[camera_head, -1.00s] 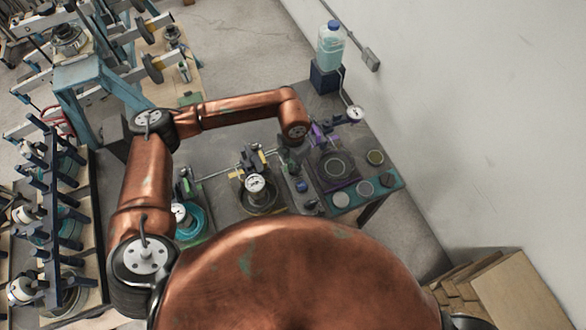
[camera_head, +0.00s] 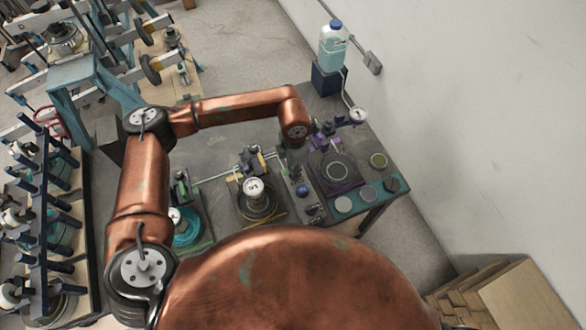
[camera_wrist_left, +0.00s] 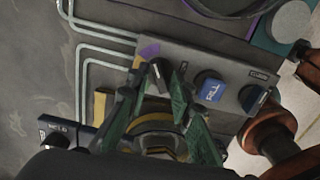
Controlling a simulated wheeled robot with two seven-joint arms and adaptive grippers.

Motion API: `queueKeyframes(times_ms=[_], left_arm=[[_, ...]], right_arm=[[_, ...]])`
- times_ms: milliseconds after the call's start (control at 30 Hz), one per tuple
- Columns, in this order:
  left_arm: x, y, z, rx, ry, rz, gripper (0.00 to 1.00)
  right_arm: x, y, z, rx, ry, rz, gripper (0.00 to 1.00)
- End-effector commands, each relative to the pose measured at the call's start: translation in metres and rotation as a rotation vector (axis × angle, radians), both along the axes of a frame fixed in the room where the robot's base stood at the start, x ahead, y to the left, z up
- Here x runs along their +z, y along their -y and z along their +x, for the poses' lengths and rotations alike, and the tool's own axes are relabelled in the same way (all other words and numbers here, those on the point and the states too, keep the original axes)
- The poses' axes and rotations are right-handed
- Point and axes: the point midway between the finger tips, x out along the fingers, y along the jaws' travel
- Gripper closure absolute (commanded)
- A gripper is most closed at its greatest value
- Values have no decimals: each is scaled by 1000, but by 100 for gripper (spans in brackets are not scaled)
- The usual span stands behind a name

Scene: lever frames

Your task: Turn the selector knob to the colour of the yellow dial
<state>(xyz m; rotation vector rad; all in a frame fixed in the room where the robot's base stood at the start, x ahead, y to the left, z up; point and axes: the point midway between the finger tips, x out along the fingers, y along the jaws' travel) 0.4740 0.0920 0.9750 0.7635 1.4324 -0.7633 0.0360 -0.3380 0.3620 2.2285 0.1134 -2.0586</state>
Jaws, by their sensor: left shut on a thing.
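The selector knob (camera_wrist_left: 158,74) is a dark knob on a grey control panel (camera_wrist_left: 185,55), beside a purple patch (camera_wrist_left: 148,50). My left gripper (camera_wrist_left: 157,90) has its green fingers shut around this knob in the left wrist view. The fingers hide part of the knob and its surroundings, so I cannot tell which colour it points to. In the head view the left gripper (camera_head: 295,158) is over the far end of the panel (camera_head: 302,199). The yellow dial appears to be the white round gauge (camera_head: 254,187) at the middle station with yellow parts. My right gripper is not in view.
A blue FILL button (camera_wrist_left: 210,89) and another dark knob (camera_wrist_left: 254,97) are on the same panel. A purple station (camera_head: 338,168) is to its right and a teal one (camera_head: 188,229) at the left. Pipes (camera_wrist_left: 95,45) run beside the panel. A bottle (camera_head: 333,45) stands behind.

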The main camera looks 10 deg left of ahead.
Motion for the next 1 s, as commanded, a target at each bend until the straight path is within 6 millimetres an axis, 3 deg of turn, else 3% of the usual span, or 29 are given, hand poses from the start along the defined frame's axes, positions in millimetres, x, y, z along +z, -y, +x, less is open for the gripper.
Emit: queueKeyframes(times_ms=[67, 100, 467, 800, 1000], left_arm=[[-1, 1, -1, -6, -2, -2, 100], [-1, 1, -1, -6, -2, -2, 78], [-1, 0, -1, 0, -1, -1, 53], [3, 0, 0, 1, 1, -1, 52], [30, 0, 1, 2, 3, -1, 52]], right_arm=[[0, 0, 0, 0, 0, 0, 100], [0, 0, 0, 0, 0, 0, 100], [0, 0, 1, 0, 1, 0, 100], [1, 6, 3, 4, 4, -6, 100], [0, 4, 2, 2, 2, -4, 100]])
